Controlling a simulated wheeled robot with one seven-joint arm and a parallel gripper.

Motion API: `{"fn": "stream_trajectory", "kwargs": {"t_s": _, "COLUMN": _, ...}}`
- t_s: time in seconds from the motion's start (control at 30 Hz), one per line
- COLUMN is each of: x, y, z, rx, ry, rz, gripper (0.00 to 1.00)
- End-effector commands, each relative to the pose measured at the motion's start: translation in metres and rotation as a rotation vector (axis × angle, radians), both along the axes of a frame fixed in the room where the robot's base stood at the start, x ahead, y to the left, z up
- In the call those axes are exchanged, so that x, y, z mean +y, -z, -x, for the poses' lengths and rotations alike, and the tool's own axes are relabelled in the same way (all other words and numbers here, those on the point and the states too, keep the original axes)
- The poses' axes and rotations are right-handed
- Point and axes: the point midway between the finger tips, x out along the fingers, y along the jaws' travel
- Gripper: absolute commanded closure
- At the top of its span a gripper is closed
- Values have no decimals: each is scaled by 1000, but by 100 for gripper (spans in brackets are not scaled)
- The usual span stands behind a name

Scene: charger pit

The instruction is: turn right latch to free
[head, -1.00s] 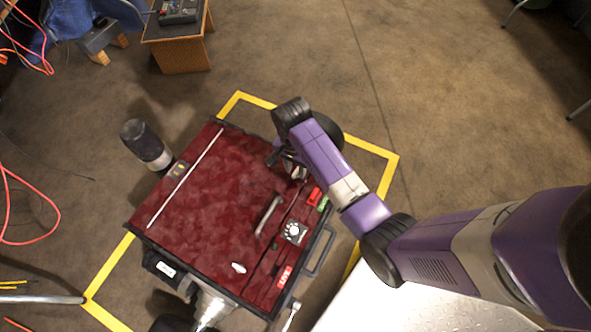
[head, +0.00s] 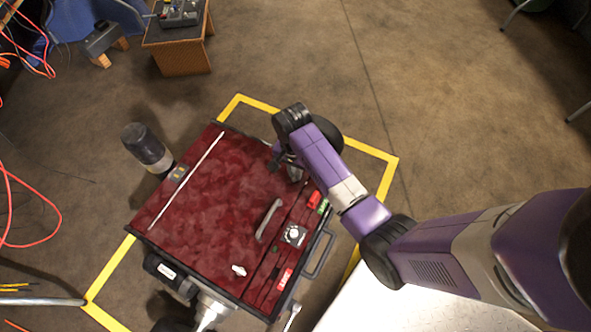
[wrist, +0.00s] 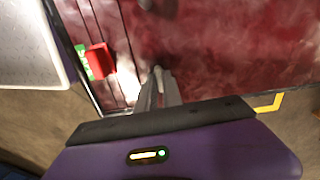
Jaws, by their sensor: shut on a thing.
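The dark red box (head: 190,215) lies inside a yellow floor outline. A small pale latch (head: 238,270) sits near the front edge of its lid. My gripper (head: 291,166) is at the lid's far right corner, low against the top. In the wrist view my gripper (wrist: 160,88) is shut on a small pale piece (wrist: 158,73), which looks like the right latch. The fingers hide most of it, so its angle cannot be told.
A grey handle (head: 268,220) stands on the lid near my gripper. A strip with a white dial (head: 293,235) and a red block (head: 313,200) runs along the right side; the red block (wrist: 98,60) shows in the wrist view. A black-capped cylinder (head: 147,150) adjoins the left side.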

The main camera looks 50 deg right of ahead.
Motion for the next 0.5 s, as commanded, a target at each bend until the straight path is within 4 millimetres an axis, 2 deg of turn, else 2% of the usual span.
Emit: {"fn": "stream_trajectory", "kwargs": {"t_s": 0.5, "x": 0, "y": -6, "z": 1, "rx": 7, "ry": -413, "rz": -16, "gripper": 100}}
